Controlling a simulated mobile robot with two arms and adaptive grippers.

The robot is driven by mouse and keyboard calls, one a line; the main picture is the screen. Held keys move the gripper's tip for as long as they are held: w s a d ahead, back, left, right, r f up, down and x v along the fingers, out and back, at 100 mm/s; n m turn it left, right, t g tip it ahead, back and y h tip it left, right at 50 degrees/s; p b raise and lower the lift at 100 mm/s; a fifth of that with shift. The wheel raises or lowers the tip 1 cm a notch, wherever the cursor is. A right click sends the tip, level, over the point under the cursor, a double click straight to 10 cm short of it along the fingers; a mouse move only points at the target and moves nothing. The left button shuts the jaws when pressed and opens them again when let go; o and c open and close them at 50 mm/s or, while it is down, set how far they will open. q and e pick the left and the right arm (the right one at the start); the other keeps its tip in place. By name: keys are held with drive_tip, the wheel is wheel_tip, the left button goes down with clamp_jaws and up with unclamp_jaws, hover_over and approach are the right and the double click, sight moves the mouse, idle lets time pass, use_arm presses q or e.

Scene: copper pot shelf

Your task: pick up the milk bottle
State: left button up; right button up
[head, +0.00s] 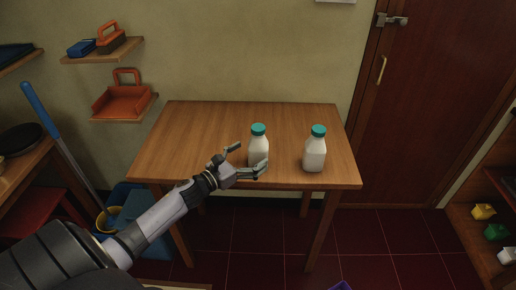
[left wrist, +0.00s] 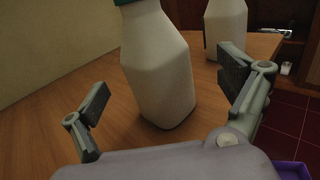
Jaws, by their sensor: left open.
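Two white milk bottles with teal caps stand upright on the wooden table. The nearer-left milk bottle (head: 259,143) is just ahead of my left gripper (head: 254,160). The other milk bottle (head: 314,152) stands to its right, clear of the gripper. In the left wrist view, the left milk bottle (left wrist: 160,75) stands between the spread fingers of my left gripper (left wrist: 165,100), with gaps on both sides. The second milk bottle (left wrist: 226,28) shows behind it at the upper right. My left gripper is open and holds nothing. My right gripper is in neither view.
The table (head: 188,130) is otherwise bare, with free room left of the bottles. A blue-handled pole (head: 50,118) leans at the left. A door (head: 420,100) is at the right.

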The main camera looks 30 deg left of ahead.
sight(258, 148)
use_arm(q)
drive_tip(key=x, duration=0.4)
drive_tip(key=shift+w+a+p, duration=0.1)
drive_tip(key=shift+a+p, duration=0.05)
drive_tip(key=shift+p, duration=0.2)
drive_tip(key=shift+c, duration=0.2)
drive_tip(key=c, duration=1.7)
drive_tip(key=shift+r, duration=0.15)
